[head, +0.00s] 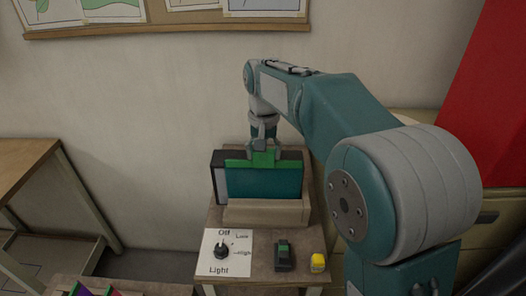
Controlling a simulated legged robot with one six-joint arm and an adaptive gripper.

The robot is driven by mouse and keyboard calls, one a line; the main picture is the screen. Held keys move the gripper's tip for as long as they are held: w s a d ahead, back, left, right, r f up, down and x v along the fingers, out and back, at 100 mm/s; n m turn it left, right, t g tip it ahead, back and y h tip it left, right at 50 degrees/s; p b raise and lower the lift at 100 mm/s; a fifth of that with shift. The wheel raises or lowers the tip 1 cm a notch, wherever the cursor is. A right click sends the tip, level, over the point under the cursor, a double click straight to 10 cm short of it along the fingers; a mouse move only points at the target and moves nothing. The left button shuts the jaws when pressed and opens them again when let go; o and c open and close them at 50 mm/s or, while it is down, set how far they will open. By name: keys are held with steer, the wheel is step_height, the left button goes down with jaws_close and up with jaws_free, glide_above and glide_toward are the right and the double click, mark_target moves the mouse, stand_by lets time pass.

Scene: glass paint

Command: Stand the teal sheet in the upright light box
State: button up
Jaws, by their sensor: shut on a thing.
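The teal sheet (265,183) stands upright in the head view, with a green strip (236,163) along its top edge. My gripper (262,153) is above it, shut on the green top part of the sheet. The upright light box (218,177) shows as a dark frame around and behind the sheet, with a pale wooden ledge (265,211) in front. The sheet's lower edge is hidden behind this ledge, so I cannot tell whether it rests on the bottom.
On the small table (262,240) in front are a light dial (221,250) on a white panel, a dark block with a green part (284,256) and a yellow item (318,262). Colored sheets (85,290) show at the bottom left. A wooden table (22,166) stands left.

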steer(key=shift+w+f, duration=0.3)
steer(key=shift+w, duration=0.05)
stand_by(0.6)
steer(key=o, duration=1.2)
steer(key=shift+w, duration=0.1)
steer(key=shift+c, duration=0.2)
steer(key=shift+r, duration=3.55)
steer(key=s+d+f+t, duration=0.2)
steer(key=s+d, duration=0.2)
steer(key=s, duration=0.5)
steer(key=s+d+f+t, duration=0.1)
steer(key=s+d+f, duration=0.1)
steer(key=s+d, duration=0.3)
steer(key=s+d+f+t, duration=0.2)
steer(key=s+d, duration=0.3)
steer(key=s, duration=0.7)
steer(key=shift+s+d+t, duration=0.25)
steer(key=shift+s+t, duration=0.05)
steer(key=shift+s, duration=0.1)
